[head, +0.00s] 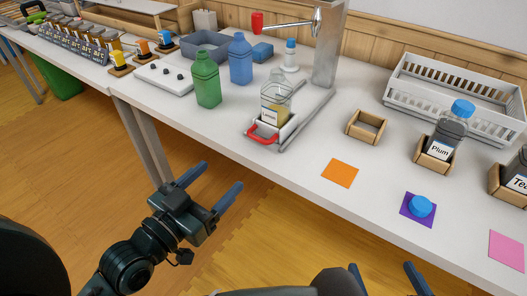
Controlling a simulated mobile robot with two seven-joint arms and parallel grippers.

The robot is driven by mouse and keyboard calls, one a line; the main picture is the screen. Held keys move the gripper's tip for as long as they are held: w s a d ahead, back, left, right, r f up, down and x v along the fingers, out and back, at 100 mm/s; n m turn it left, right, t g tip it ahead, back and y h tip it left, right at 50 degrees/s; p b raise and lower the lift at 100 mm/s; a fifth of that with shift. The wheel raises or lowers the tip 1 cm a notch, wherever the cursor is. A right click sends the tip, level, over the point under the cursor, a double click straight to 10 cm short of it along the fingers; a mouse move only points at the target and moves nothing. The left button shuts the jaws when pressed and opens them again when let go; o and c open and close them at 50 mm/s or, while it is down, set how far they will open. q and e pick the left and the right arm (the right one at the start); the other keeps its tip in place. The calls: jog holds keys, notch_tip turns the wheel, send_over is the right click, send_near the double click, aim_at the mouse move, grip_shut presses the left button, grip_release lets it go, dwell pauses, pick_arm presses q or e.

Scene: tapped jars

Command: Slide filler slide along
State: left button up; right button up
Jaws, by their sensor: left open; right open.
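A filler slide (293,128) runs along the counter as a pale rail with a red handle (262,134) at its front end. A clear jar (276,106) with a pale label sits on the slide, just behind the handle. Behind it stands a grey filler column (329,45) with a metal arm ending in a red knob (257,22). My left gripper (217,184) is open and empty, in front of the counter edge and below-left of the handle. My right gripper (388,274) shows only its fingertips at the bottom edge, open and apart from the counter.
Green (207,80) and blue (240,60) bottles stand left of the slide. An empty wooden holder (367,126), a jar labelled Plum (446,133), a white crate (455,92) and an orange square (340,173) lie right. A blue cap (420,206) rests on a purple square.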

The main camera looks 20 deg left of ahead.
aim_at(256, 140)
pick_arm(q)
jog(key=x, duration=1.2)
jog(key=shift+w+d, duration=0.1)
jog(key=shift+w, duration=0.3)
jog(key=c, duration=1.1)
jog(key=shift+w+d, duration=0.1)
jog(key=shift+w, duration=0.35)
jog(key=shift+x, duration=1.6)
jog(key=shift+d+f, duration=0.1)
jog(key=shift+d, duration=0.05)
jog(key=o, duration=1.1)
